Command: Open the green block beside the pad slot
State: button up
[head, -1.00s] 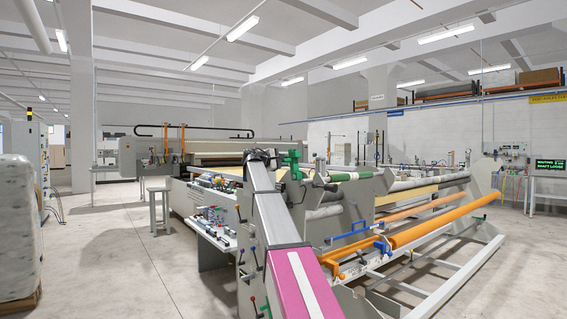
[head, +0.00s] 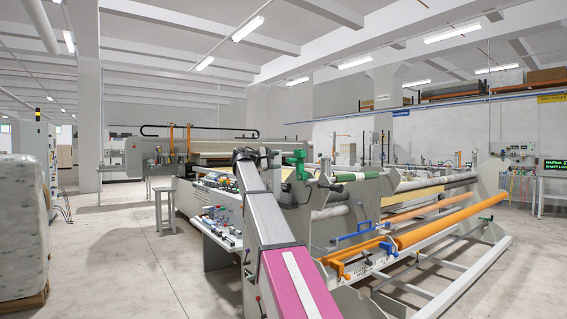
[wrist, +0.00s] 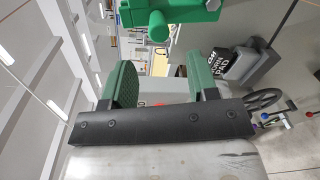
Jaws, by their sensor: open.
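The green block (head: 297,162) stands on top of the near end frame of the long machine in the head view. In the wrist view the green block (wrist: 180,12), with a round green stub, lies at the top edge, beyond my fingertips and partly cut off. My gripper (wrist: 164,72) is open, with two green ridged finger pads apart and nothing between them. In the head view my gripper (head: 267,156) is small and dark, just left of the block and apart from it. A black lettered pad (wrist: 221,64) sits in a grey holder right of the right finger.
An orange roller (head: 435,219) and a blue handle (head: 357,231) are on the machine's right side. A control bench (head: 217,228) with coloured knobs is left of my arm. A stool (head: 164,207) and a wrapped stack (head: 22,225) stand farther left, with clear floor between.

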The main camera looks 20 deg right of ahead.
jog(key=shift+v, duration=1.6)
jog(key=s+f+m+g+y, duration=0.1)
jog(key=s+f+y, duration=0.25)
jog(key=f, duration=1.05)
jog(key=s+a+f+y, duration=0.15)
jog(key=s+f, duration=0.35)
jog(key=f, duration=1)
jog(key=s+f+m+g+y, duration=0.1)
jog(key=s+f+y, duration=0.25)
jog(key=f, duration=1.05)
jog(key=s+a+f+m+g+y, duration=0.2)
jog(key=s+a+f+m+y, duration=0.1)
jog(key=s+f, duration=1)
jog(key=s+a+f+m+g+y, duration=0.1)
jog(key=s+a+f+y, duration=0.3)
jog(key=s+f, duration=1)
jog(key=shift+s+a+f+m+g, duration=0.25)
jog(key=shift+s+m+g, duration=0.15)
jog(key=shift+s+m, duration=0.45)
